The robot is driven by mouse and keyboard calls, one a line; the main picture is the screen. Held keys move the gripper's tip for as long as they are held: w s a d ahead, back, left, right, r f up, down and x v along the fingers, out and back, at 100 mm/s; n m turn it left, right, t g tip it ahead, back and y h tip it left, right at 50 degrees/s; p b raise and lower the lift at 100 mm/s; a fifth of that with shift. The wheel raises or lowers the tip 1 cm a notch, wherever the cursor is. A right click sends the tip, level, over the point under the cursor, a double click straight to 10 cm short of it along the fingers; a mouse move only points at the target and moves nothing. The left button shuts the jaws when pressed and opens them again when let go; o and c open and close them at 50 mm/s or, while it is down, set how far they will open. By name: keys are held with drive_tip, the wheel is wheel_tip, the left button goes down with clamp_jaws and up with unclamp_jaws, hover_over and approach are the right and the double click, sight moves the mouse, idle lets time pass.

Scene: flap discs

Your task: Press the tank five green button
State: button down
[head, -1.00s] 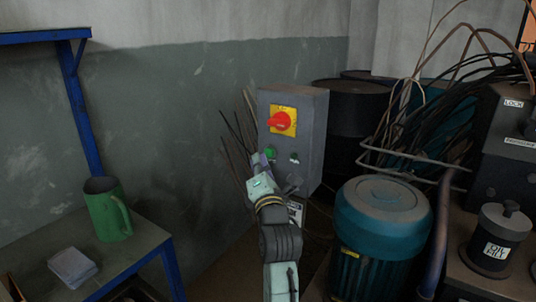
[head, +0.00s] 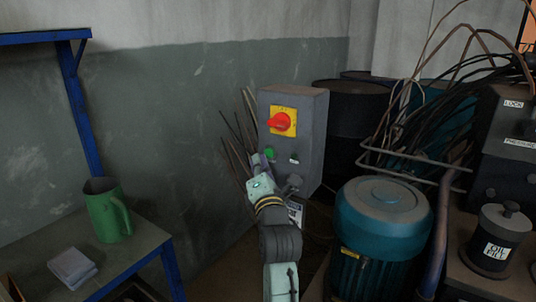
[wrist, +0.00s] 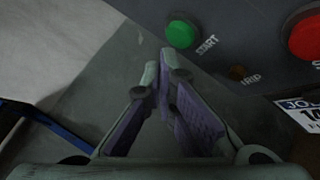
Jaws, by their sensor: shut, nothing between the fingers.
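The green button (head: 270,154) sits on the front of the grey control box (head: 312,130), below a red rotary switch on a yellow plate. In the wrist view the green button (wrist: 181,32), labelled START, is at the top, just beyond my fingertips. My gripper (head: 257,160) is in front of the box, slightly below and left of the button. In the wrist view my gripper (wrist: 163,60) is shut and empty, its tips just below the button in the picture. I cannot tell whether they touch the panel. No tank number is readable.
A red button (wrist: 307,36) is at the right edge of the wrist view. A teal motor (head: 382,225) stands right of my arm, and a black drum (head: 352,120) stands behind the box. A table with a green jug (head: 106,210) is at left.

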drive_tip(key=shift+w+d+b, duration=0.25)
drive_tip(key=shift+w+b, duration=0.1)
drive_tip(key=shift+w+d, duration=0.35)
drive_tip(key=shift+w, duration=0.05)
idle(1.1)
drive_tip(key=shift+s+a+b, duration=0.1)
drive_tip(key=shift+b, duration=0.2)
drive_tip(key=shift+s+a, duration=0.45)
drive_tip(key=shift+s, duration=0.2)
drive_tip(key=s+a, duration=0.1)
drive_tip(key=s, duration=0.1)
drive_tip(key=s+a, duration=0.2)
idle(0.6)
